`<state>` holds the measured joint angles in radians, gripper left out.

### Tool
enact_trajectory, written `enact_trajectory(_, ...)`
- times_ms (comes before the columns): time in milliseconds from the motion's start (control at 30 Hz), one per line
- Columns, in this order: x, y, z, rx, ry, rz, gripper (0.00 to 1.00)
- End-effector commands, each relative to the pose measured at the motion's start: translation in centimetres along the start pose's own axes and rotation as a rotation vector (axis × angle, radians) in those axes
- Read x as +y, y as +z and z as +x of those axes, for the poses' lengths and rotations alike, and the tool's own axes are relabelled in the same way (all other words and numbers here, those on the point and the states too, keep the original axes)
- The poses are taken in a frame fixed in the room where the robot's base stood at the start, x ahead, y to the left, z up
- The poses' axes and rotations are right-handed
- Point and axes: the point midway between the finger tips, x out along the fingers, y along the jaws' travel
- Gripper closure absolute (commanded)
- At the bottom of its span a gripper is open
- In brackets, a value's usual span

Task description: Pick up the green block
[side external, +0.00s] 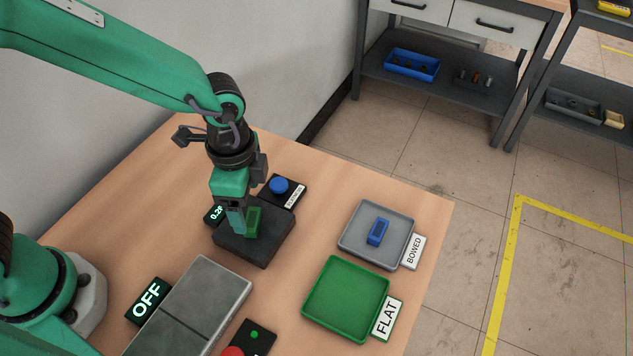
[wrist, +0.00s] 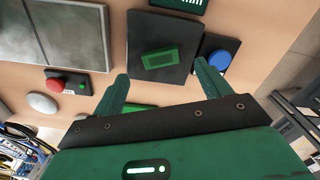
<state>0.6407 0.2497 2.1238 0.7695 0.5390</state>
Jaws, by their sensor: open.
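The green block (side external: 254,221) lies flat on the dark square pad (side external: 260,246) on the table. In the wrist view the block (wrist: 160,58) sits on the pad (wrist: 177,80), just beyond the fingertips and roughly centred between them. My gripper (side external: 237,226) points down over the pad and partly covers the block's left side in the side view. In the wrist view my gripper (wrist: 162,72) has its fingers spread apart with nothing held. I cannot tell the exact height of the fingertips over the pad.
A blue button box (side external: 280,187) stands behind the pad. A grey tray (side external: 350,238) holding a blue block (side external: 377,231) and an empty green tray (side external: 318,303) are to the right. A grey plate unit (side external: 205,288) and a red button (side external: 232,351) are in front.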

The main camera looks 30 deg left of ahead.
Motion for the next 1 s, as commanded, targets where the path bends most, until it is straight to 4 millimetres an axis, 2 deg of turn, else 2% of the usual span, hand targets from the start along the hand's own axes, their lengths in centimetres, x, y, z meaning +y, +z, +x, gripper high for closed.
enact_trajectory(267,0.0,0.0,0.5,0.000,0.000,0.000,0.24)
enact_trajectory(700,0.0,-0.2,4.7,-0.001,0.001,-0.001,0.24)
enact_trajectory(1000,-0.1,-0.2,5.3,0.001,-0.001,-0.001,0.24)
